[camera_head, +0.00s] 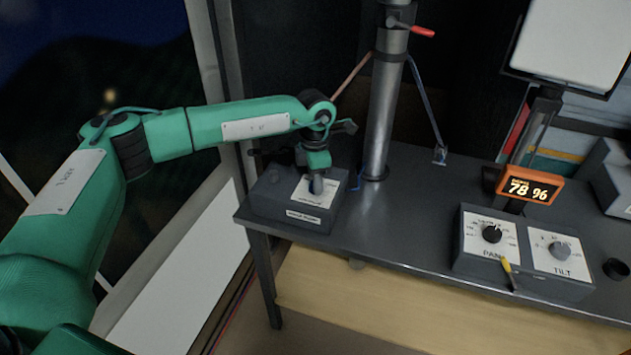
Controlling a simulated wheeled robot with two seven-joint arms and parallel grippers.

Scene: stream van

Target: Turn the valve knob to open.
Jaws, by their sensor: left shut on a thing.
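The valve box (269,202) is a dark grey box with a white dial plate, standing at the left end of the dark table. Its knob is mostly hidden under my gripper, so I cannot tell how far it is turned. My left gripper (316,184) reaches down onto the dial plate from above and is shut on the valve knob. The green left arm comes in from the left edge. My right gripper is not in view.
A metal mast (384,110) with a red-handled lever (423,32) rises just right of the box. The table between is clear.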

